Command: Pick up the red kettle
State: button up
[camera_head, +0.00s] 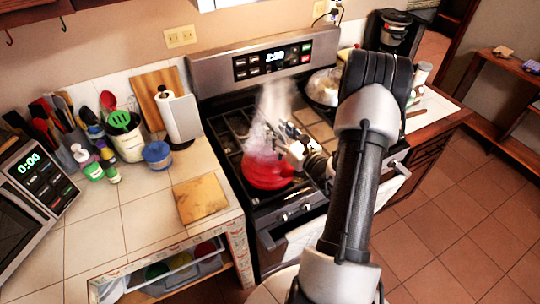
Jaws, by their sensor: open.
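The red kettle (266,174) stands on the front left part of the stove (232,140), with pale steam rising above it. My gripper (287,135) is open at the upper right side of the kettle, close to its top. Steam blurs the top of the kettle, so its handle is not clear. I cannot tell whether the fingers touch it.
A cutting board (200,198) lies on the tiled counter left of the stove. A paper towel roll (180,117), utensil crocks and small bottles stand behind it. A pan (323,88) sits at the stove's back right. A coffee maker (392,32) stands at the far right. Tiled floor lies open at right.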

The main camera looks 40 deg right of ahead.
aim_at(269, 123)
jog(key=w, duration=0.4)
jog(key=shift+d, duration=0.1)
jog(key=shift+c, duration=0.5)
grip_shut()
dwell(0.4)
jog(key=shift+r, duration=0.2)
